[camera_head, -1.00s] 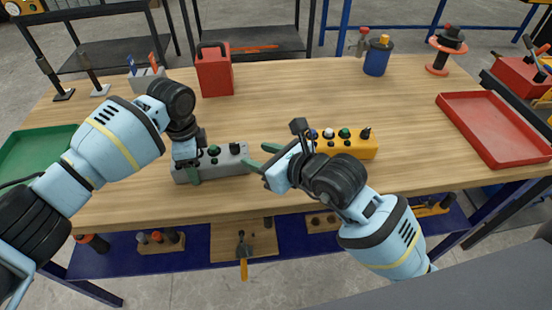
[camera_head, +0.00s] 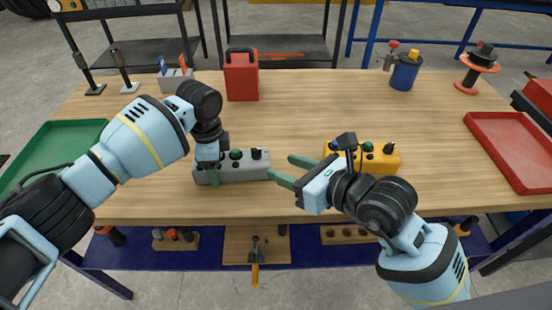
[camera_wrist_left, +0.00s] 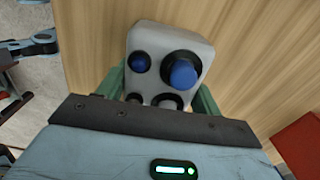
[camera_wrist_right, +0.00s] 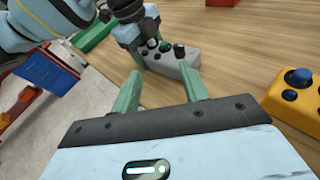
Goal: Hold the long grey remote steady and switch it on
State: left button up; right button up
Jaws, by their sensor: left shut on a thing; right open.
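The long grey remote (camera_head: 243,173) lies on the wooden table, left of centre in the head view, with dark and green knobs on top. My left gripper (camera_head: 213,172) is shut across its left part from above. In the left wrist view the grey remote (camera_wrist_left: 150,36) sits between the green fingers, with a large and a small blue button at its far end; its nearer part is hidden. My right gripper (camera_head: 281,167) is open and empty, just off the remote's right end. In the right wrist view the grey remote (camera_wrist_right: 184,68) shows beyond the fingertips.
A yellow control box (camera_head: 386,162) lies to the right, partly behind my right gripper. A red canister (camera_head: 241,80), a blue pot (camera_head: 405,74) and a bit holder (camera_head: 176,82) stand at the back. Green (camera_head: 52,150) and red (camera_head: 512,150) trays flank the table. The middle is clear.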

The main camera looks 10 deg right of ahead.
jog(key=s+a+r+m+y, duration=0.2)
jog(key=r+y, duration=0.2)
jog(key=r, duration=0.2)
jog(key=s+a+r+m+y, duration=0.2)
jog(key=r+y, duration=0.2)
jog(key=r, duration=0.1)
jog(key=w+d+r+m+t+h, duration=0.2)
jog(key=d+r+m+t, duration=0.6)
jog(key=m, duration=0.6)
jog(key=w+d+f+m+h, duration=0.2)
jog(key=w+f+m+h, duration=0.4)
jog(key=f+m+h, duration=0.7)
jog(key=s+a+f+m+g+y, duration=0.3)
jog(key=a+f+m+g+y, duration=0.1)
jog(key=f+g, duration=0.3)
jog(key=shift+s+a+f+m+g+y, duration=0.2)
jog(key=shift+m+g+y, duration=0.2)
jog(key=shift+m+y, duration=0.15)
